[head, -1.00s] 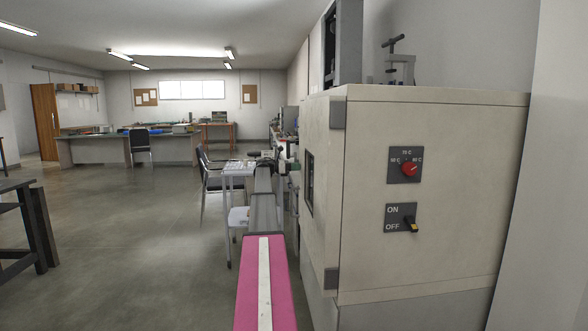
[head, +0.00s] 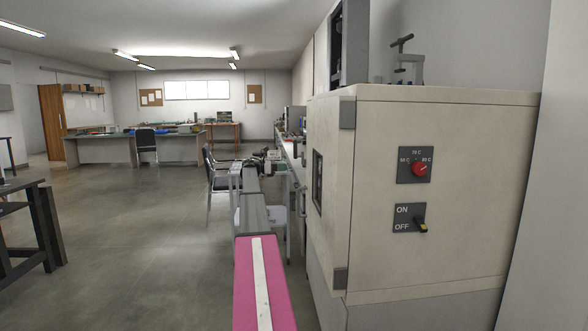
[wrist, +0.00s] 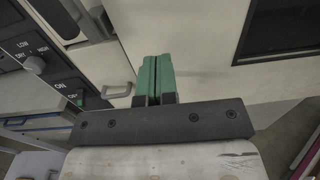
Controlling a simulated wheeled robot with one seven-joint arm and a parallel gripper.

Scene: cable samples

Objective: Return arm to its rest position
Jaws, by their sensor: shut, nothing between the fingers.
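My gripper (wrist: 153,80) shows in the wrist view as two green fingers pressed together, with nothing between them. The fingers point toward a pale cabinet front and touch nothing that I can make out. In the head view my arm (head: 264,285), pink with a white stripe and then grey, stretches forward past the left side of the beige oven. Its far end is small there, and the fingers cannot be made out.
The beige oven (head: 440,240), with a red dial (head: 421,169) and an ON/OFF switch (head: 420,225), stands close on the right. A black chair (head: 217,172) is left of my arm's far end. A dark table (head: 28,235) stands at left; open floor (head: 140,240) lies between.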

